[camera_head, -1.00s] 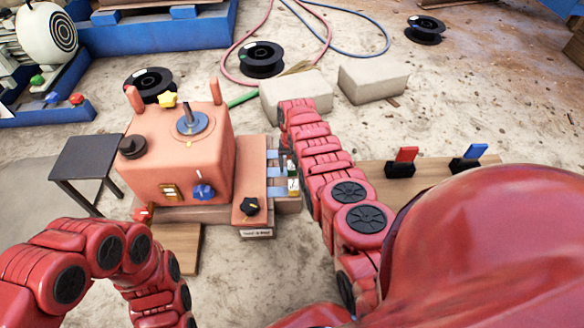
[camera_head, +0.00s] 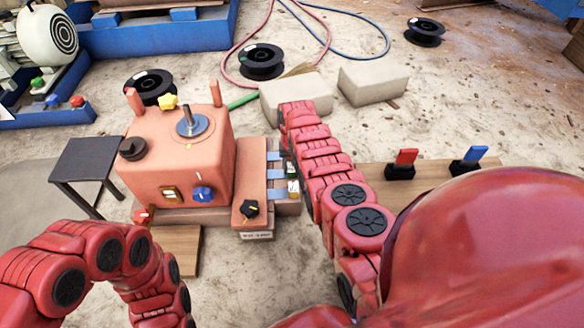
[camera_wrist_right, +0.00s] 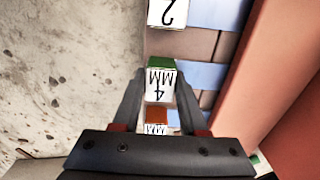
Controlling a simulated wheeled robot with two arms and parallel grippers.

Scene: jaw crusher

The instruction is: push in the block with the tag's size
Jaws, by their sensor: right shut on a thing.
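The salmon-coloured crusher model (camera_head: 175,155) stands left of centre in the head view. A white tag (camera_head: 257,235) sits low on its front, its print too small to read. Blocks lie in a row on the crusher's right side, over blue strips (camera_head: 277,173). In the right wrist view, my right gripper (camera_wrist_right: 159,85) has its fingers on both sides of a green-topped block (camera_wrist_right: 160,84) marked 4 MM. An orange-topped block (camera_wrist_right: 156,116) marked MM shows nearer the palm. A block marked 2 (camera_wrist_right: 167,12) is beyond the fingertips. My left gripper is out of view.
A wooden board (camera_head: 375,177) with a red switch (camera_head: 404,160) and a blue switch (camera_head: 474,155) lies to the right. A dark stool (camera_head: 85,160) stands left of the crusher. Pale blocks (camera_head: 373,82), black spools (camera_head: 261,60) and hoses lie behind.

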